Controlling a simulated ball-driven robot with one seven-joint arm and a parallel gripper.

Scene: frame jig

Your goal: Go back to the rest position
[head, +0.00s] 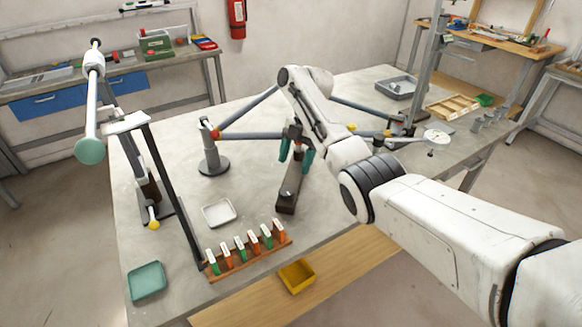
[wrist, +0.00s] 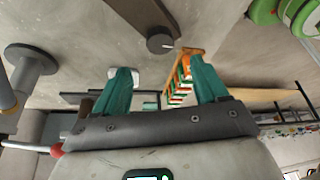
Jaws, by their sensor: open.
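My gripper (head: 295,157) hangs over the middle of the grey worktable (head: 165,250) in the head view. Its two teal fingers are apart, with nothing seen between them. The wrist view also shows my gripper (wrist: 164,72) with its fingers spread. A dark long block (head: 289,192) lies on the table just below and in front of the fingers; I cannot tell the exact height gap. My arm reaches in from the lower right, bent at a raised elbow.
A rack (head: 250,262) of orange and green pieces stands near the front edge, by a yellow bin (head: 297,276). A white tray (head: 219,212), teal tray (head: 147,281) and round-based stand (head: 213,162) are left. Bars and a dial gauge (head: 437,137) lie right.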

